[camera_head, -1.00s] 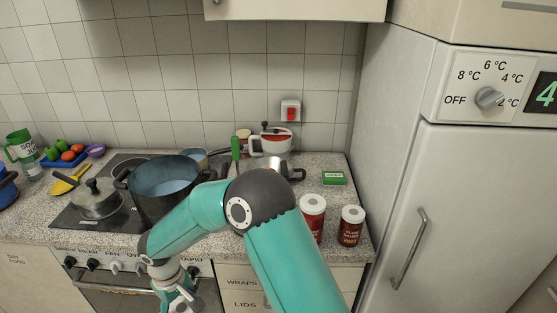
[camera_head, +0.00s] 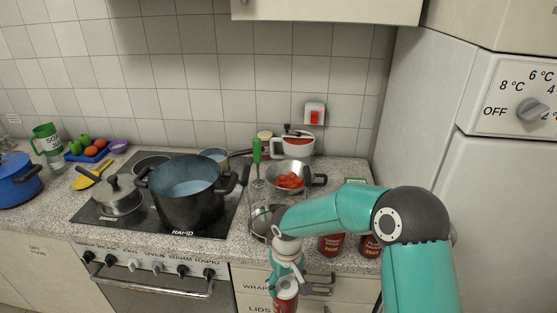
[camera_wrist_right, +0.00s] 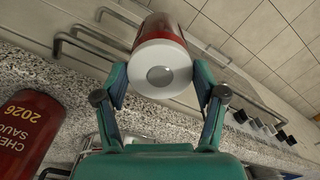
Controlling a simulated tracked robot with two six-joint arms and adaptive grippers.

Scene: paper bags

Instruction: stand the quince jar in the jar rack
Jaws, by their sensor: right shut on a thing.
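My right gripper (camera_head: 286,281) is shut on a jar with a red body (camera_head: 285,304) and holds it in front of the drawers, below the counter's front edge. In the right wrist view the jar's pale round end (camera_wrist_right: 160,72) sits between the two fingers. Its label cannot be read, so I cannot confirm that it is the quince jar. A wire frame (camera_head: 257,221) stands on the counter behind my right forearm, partly hidden; it may be the jar rack. My left gripper is not in view.
Two red jars, one (camera_head: 330,246) beside a plum sauce jar (camera_head: 370,247), stand partly behind my arm. A dark pot (camera_head: 190,208) is on the hob at left. A metal bowl with red pieces (camera_head: 290,181) stands behind the wire frame. The fridge (camera_head: 500,210) is at right.

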